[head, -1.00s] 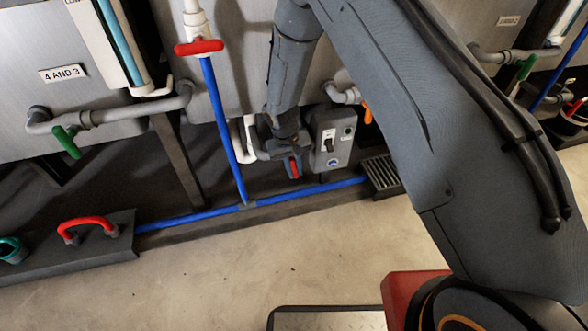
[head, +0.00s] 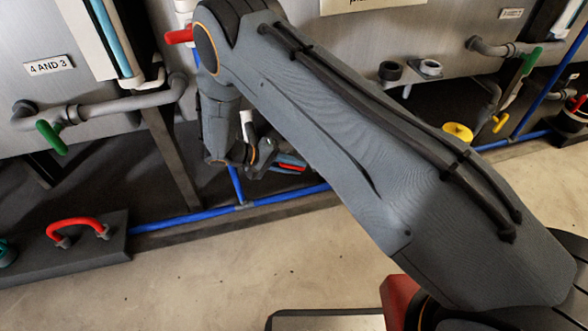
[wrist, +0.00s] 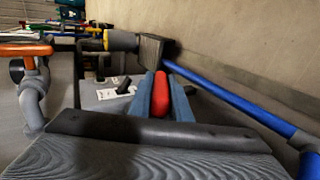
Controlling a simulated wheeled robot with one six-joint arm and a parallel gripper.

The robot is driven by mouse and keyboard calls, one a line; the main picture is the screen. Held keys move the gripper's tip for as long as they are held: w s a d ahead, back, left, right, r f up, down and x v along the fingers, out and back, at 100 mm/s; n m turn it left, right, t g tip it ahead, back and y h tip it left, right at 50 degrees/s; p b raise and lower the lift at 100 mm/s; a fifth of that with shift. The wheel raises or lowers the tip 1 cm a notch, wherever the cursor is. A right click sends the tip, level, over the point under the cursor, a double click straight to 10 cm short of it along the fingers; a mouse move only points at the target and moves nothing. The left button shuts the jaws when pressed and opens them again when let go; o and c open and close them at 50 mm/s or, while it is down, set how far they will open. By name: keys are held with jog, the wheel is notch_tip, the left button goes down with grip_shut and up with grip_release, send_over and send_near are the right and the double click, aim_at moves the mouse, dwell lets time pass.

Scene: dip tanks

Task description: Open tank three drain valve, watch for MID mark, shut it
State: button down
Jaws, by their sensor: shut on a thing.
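My gripper (head: 278,164) is low at the foot of the middle tank, just above the blue pipe. Its jaws are shut on a red handle (wrist: 161,95), which also shows as a small red strip in the head view (head: 291,168). In the wrist view the handle lies between the two blue-grey fingers. My arm hides most of the valve body and its pipe. A tall gauge with a teal strip (head: 103,25) stands at upper left, its top cut off. I see no readable MID mark or level.
A switch box (wrist: 112,95) is close beside my gripper. A blue pipe (head: 190,219) runs along the floor edge. An orange handle (wrist: 25,48) is near. The front floor is open.

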jog(key=t+h+b, duration=0.1)
jog(key=h+b, duration=0.3)
jog(key=shift+f+h, duration=0.1)
jog(key=shift+h, duration=0.2)
jog(key=shift+r+t+h+b, duration=0.2)
jog(key=shift+t+h+b, duration=0.2)
jog(key=shift+h+b, duration=0.4)
jog(key=shift+r, duration=0.1)
jog(key=shift+s, duration=0.1)
jog(key=c, duration=1.6)
grip_release()
jog(key=shift+c, duration=0.2)
jog(key=p+v, duration=0.1)
jog(key=v, duration=0.6)
jog(key=shift+a, duration=0.35)
jog(key=shift+s, duration=0.1)
